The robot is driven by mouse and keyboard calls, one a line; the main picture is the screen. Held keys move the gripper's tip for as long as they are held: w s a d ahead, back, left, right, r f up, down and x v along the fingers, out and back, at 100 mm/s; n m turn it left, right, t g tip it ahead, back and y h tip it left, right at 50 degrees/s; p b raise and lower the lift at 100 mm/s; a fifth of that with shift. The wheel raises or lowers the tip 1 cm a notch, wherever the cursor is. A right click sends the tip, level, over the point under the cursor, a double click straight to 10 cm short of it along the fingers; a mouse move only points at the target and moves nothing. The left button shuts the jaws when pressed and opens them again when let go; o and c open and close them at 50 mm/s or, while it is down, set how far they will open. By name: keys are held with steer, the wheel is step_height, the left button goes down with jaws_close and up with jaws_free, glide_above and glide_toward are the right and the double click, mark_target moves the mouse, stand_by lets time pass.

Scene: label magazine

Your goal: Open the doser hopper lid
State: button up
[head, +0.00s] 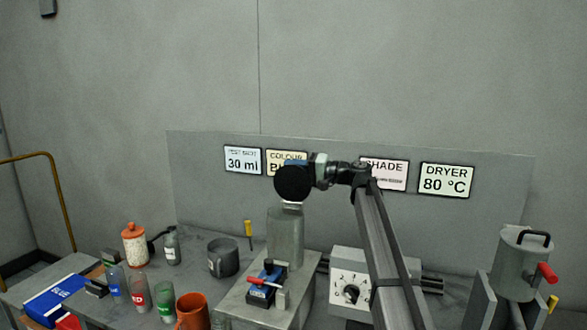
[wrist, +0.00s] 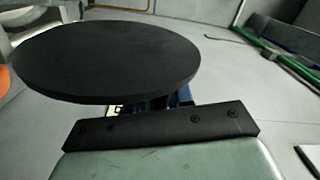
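The grey doser hopper (head: 285,240) stands upright on a grey base in the middle of the head view. A round black disc (head: 293,183) shows just above it, at the end of my arm. I cannot tell whether this is the lid or part of my wrist. A thick black disc (wrist: 105,60) also fills the upper left of the wrist view. Below it, a dark bar with screws (wrist: 160,128) crosses a grey-green body, which may be my gripper. A small pale piece (head: 292,205) lies between the disc and the hopper. The fingertips and any contact are hidden.
An orange mug (head: 193,312), a dark grey mug (head: 223,258) and several bottles stand left of the doser. A white dial box (head: 350,278) stands to its right, behind my arm. A grey canister (head: 522,262) is far right. A signed panel (head: 205,190) rises behind.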

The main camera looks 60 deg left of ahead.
steer(key=o, duration=0.3)
steer(key=shift+f, duration=0.3)
steer(key=shift+r, duration=0.1)
steer(key=shift+w+d+r, duration=0.1)
steer(key=shift+w, duration=0.05)
steer(key=v, duration=1.3)
steer(key=shift+w+d, duration=0.15)
steer(key=shift+d, duration=0.05)
